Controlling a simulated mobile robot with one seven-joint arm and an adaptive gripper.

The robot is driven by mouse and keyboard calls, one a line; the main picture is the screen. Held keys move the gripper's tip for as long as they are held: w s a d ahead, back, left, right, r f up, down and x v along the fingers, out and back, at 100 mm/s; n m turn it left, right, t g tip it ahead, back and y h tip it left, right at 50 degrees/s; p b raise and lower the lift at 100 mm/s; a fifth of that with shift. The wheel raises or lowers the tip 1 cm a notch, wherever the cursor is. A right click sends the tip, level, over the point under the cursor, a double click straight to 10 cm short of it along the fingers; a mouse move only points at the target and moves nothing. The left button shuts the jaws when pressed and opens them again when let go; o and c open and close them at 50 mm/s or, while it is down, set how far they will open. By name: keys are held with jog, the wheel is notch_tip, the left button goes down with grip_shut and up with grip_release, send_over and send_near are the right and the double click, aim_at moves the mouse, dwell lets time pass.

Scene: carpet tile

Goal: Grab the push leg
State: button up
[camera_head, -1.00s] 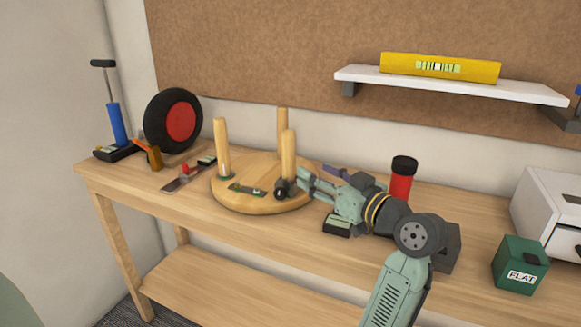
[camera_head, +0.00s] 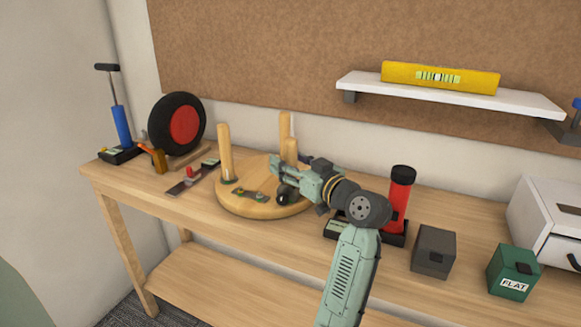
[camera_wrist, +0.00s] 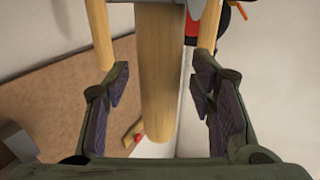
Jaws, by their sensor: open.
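A round wooden stool seat (camera_head: 238,205) lies on the bench with three pale wooden legs standing up from it. In the wrist view, a wooden leg (camera_wrist: 160,75) stands between my open fingers (camera_wrist: 161,100), with a gap on either side. No marking shows which one is the push leg.
A red cylinder (camera_head: 399,195) stands right of my arm. A grey box (camera_head: 434,251) and a green box (camera_head: 513,268) are further right. A wheel (camera_head: 177,125) and a blue pump (camera_head: 121,126) stand at the left. The bench's front edge is mostly clear.

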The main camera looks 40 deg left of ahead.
jog(key=shift+c, duration=0.5)
grip_shut()
